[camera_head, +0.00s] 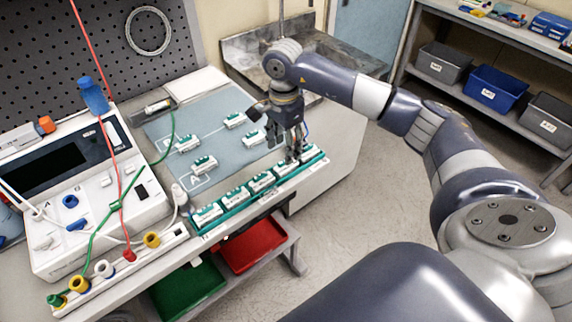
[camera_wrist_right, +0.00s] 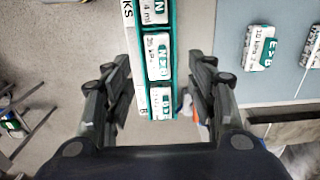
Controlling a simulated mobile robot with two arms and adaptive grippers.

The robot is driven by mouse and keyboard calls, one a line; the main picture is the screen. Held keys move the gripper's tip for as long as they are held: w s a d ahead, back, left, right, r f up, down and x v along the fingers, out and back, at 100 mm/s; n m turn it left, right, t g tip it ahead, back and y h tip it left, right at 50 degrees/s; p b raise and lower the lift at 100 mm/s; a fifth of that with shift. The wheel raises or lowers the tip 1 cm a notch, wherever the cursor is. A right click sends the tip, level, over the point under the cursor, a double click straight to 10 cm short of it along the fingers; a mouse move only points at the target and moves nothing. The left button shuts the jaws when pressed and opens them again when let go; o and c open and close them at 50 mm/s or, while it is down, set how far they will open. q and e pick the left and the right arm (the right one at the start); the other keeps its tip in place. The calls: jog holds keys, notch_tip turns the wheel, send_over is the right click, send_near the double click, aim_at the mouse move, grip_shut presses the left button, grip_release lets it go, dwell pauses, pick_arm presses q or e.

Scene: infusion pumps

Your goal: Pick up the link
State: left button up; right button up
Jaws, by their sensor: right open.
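Several small white blocks with green labels, which look like the links, stand in a row in a green rack (camera_head: 222,228) along the bench's front edge. One link (camera_head: 261,181) is mid-row, and another (camera_head: 311,153) is at the far right end. My right gripper (camera_head: 295,156) is open and empty over the right end of the rack, partly hiding the links there. In the right wrist view the open fingers (camera_wrist_right: 160,92) are on either side of the rack's end, with a link (camera_wrist_right: 160,100) between them and another (camera_wrist_right: 158,56) beyond. I cannot tell whether the fingers touch it. My left gripper is not in view.
More white-green blocks (camera_head: 204,165) lie on a blue-grey mat (camera_head: 160,128) behind the rack. A white device (camera_head: 70,190) with cables stands at the left. Red (camera_head: 255,245) and green bins (camera_head: 187,290) sit below the bench edge.

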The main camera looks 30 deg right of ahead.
aim_at(286, 166)
jog(key=f+p, duration=0.1)
jog(key=f, duration=0.1)
jog(key=f+p, duration=0.1)
jog(key=f, duration=0.1)
jog(key=shift+s+d+f, duration=0.2)
jog(key=shift+f, duration=0.45)
jog(key=c, duration=1.1)
